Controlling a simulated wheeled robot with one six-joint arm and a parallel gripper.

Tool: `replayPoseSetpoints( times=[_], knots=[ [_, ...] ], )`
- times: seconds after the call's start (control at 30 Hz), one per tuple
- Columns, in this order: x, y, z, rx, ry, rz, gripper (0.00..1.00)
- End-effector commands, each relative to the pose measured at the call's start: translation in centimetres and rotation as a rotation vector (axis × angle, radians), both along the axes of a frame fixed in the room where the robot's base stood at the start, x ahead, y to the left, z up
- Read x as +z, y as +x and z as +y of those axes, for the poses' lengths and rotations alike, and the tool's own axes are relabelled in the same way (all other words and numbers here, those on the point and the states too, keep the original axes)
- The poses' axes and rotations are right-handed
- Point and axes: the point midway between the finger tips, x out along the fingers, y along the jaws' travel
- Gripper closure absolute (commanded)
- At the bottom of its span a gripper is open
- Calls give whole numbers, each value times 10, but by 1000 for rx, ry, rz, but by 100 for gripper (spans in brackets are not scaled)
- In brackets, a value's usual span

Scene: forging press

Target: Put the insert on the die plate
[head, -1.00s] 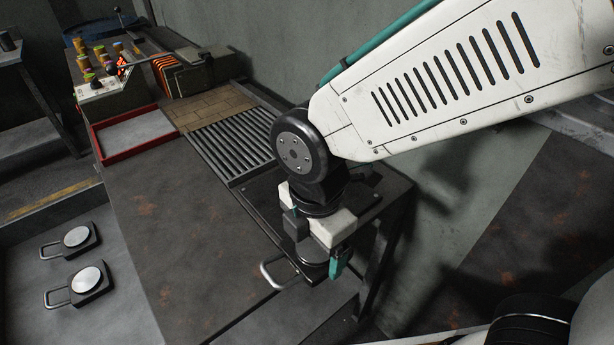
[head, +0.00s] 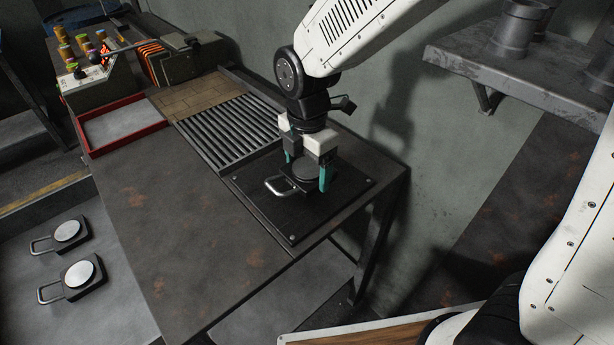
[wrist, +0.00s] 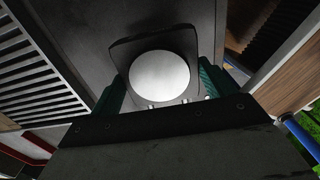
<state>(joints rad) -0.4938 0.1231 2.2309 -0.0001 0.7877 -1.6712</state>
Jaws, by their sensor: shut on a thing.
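The insert (head: 302,184) is a dark block with a loop handle pointing left in the head view. In the wrist view its pale round disc (wrist: 160,77) faces the camera. My gripper (head: 308,174) points down and is shut on the insert, with teal fingers on either side of the block. The die plate (head: 270,215) is a black square plate with bolts at its corners, at the right end of the bench. The insert is over the middle of the plate, very low. I cannot tell whether it touches the plate; its underside is hidden.
A roller strip (head: 228,132) lies behind the plate, with a red-rimmed tray (head: 85,141) to its left. Two similar handled blocks (head: 68,232) (head: 82,275) sit at the lower left. A wall shelf (head: 520,80) holds dark cylinders at upper right. The bench front is clear.

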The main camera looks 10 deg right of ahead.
Motion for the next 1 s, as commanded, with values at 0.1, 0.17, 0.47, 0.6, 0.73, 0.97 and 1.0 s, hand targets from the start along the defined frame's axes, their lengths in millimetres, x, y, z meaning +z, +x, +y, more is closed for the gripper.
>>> replayPoseSetpoints(
  times=[0.1, 0.17, 0.47, 0.6, 0.73, 0.97, 1.0],
  knots=[
    [-3, 2, 0, 0, 1, -2, 89],
    [-8, 2, 0, 0, 1, -1, 89],
    [-35, 1, 0, 0, 1, -1, 89],
    [-34, 2, 1, 0, 2, -2, 89],
    [-36, 1, 0, 0, 1, -2, 89],
    [-38, 1, 0, 0, 0, 0, 0],
    [-38, 1, 0, 0, 0, 0, 0]
  ],
)
